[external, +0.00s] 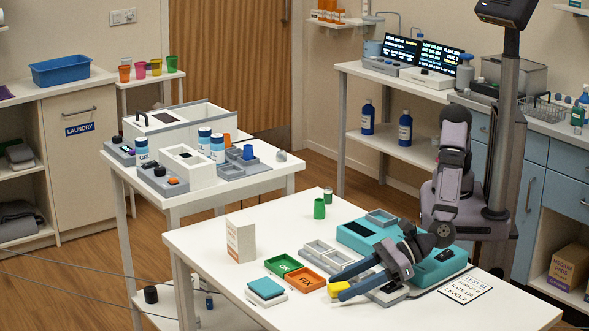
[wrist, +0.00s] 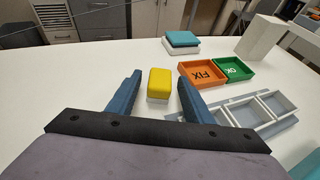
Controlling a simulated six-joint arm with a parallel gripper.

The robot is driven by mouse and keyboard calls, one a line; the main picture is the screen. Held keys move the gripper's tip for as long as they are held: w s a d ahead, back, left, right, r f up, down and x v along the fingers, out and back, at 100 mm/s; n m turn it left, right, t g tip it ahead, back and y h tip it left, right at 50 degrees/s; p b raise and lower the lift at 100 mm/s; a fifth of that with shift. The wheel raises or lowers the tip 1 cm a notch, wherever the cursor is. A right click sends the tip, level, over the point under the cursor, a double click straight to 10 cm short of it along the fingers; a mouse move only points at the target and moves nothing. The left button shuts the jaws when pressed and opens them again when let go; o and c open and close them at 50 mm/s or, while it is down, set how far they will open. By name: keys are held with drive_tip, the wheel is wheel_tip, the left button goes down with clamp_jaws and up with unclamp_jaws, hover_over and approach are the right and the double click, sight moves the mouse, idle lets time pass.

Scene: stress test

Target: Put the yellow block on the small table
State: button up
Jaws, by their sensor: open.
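The yellow block (external: 338,289) lies near the front edge of the white front table (external: 215,250). In the wrist view the yellow block (wrist: 160,82) has a yellow top and a pale lower part. My gripper (external: 341,287) is open and low over the table, with blue fingers. In the wrist view my gripper (wrist: 159,88) has one finger on each side of the block, with gaps between. A smaller white table (external: 128,82) with coloured cups stands at the back left. Another white table (external: 190,200) stands mid-left. I cannot tell which is the small table.
A green tray (external: 283,266) and an orange tray (external: 306,281) lie beside the block, near white open compartments (external: 322,252). A teal-topped block (external: 266,290) and a white upright box (external: 240,238) stand to the left. The front table's left end has bare room.

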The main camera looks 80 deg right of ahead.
drive_tip(key=shift+r, duration=0.2)
drive_tip(key=shift+s+d, duration=0.1)
drive_tip(key=shift+s, duration=0.25)
drive_tip(key=shift+o, duration=0.5)
drive_tip(key=b+v, duration=0.2)
drive_tip(key=v, duration=0.9)
drive_tip(key=shift+d+r, duration=0.1)
drive_tip(key=shift+d, duration=0.05)
